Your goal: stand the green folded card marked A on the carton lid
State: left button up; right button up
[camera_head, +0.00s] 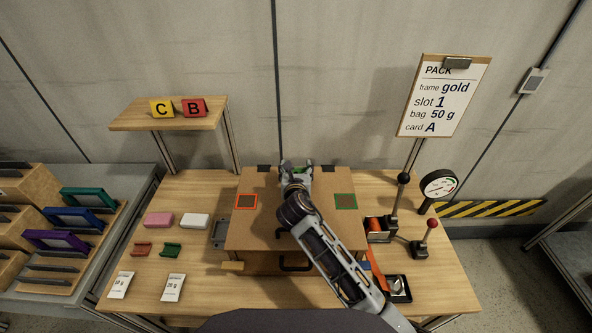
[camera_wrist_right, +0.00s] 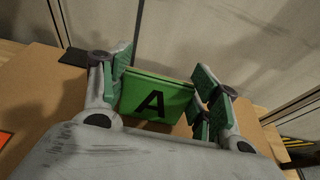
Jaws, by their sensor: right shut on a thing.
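The green folded card marked A (camera_wrist_right: 155,98) is between the fingers of my right gripper (camera_wrist_right: 163,88) in the right wrist view, with its letter facing the camera. The right gripper (camera_head: 297,172) is shut on the card over the back part of the closed carton lid (camera_head: 268,215). In the head view only a bit of green shows there, as the gripper hides the card. I cannot tell whether the card's lower edge touches the lid. My left gripper is not in view.
Orange-framed (camera_head: 245,201) and green-framed (camera_head: 346,201) squares mark the lid. A shelf (camera_head: 135,125) holds yellow card C (camera_head: 162,108) and red card B (camera_head: 194,107). A lever (camera_head: 421,247) and gauge (camera_head: 438,186) stand at the right. A clipboard (camera_head: 440,130) stands behind.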

dwell(0.3)
jog(key=o, duration=0.9)
jog(key=shift+f, duration=0.1)
jog(key=shift+c, duration=0.2)
jog(key=shift+v, duration=6)
